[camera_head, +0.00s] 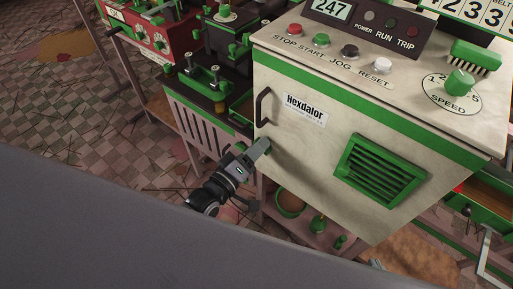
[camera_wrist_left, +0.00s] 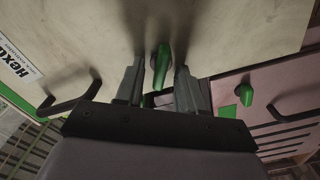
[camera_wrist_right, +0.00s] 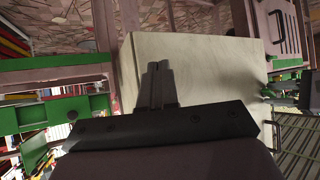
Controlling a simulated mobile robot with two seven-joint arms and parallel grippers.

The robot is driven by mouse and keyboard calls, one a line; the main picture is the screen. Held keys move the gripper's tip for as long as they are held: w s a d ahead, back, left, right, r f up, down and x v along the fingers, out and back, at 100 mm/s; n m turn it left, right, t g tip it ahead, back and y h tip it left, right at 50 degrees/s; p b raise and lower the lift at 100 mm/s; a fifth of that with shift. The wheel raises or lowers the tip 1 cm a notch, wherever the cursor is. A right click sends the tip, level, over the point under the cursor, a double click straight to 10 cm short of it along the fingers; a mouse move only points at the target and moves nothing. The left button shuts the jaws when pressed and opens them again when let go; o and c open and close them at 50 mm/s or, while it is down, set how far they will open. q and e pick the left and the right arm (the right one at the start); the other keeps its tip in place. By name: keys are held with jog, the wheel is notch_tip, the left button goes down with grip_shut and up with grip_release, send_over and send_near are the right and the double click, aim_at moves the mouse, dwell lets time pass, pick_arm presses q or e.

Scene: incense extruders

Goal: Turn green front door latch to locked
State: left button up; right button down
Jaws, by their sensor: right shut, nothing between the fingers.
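The green front door latch (camera_wrist_left: 161,64) is on the pale front door (camera_head: 310,150) of the machine labelled Hexdalor, below the dark door handle (camera_head: 262,106). My left gripper (camera_head: 262,148) is at the door's left edge and mostly hides the latch in the head view. In the left wrist view the left fingers (camera_wrist_left: 159,86) are open on either side of the latch, with a gap visible on both sides. The latch points roughly along the fingers there. My right gripper (camera_wrist_right: 159,84) is shut and empty, in front of a plain pale panel (camera_wrist_right: 205,70).
A green vent (camera_head: 381,172) is on the door's right part. The control top has coloured buttons (camera_head: 322,40) and a speed knob (camera_head: 459,82).

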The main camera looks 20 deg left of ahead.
pick_arm(q)
jog(key=shift+c, duration=0.3)
grip_shut()
jog(key=shift+m, duration=0.4)
jog(key=m+p, duration=0.1)
jog(key=m, duration=0.9)
jog(key=m+p, duration=0.1)
jog(key=m, duration=0.4)
jog(key=shift+d+r+p, duration=0.15)
jog(key=shift+d+p, duration=0.15)
jog(key=shift+o, duration=0.3)
grip_release()
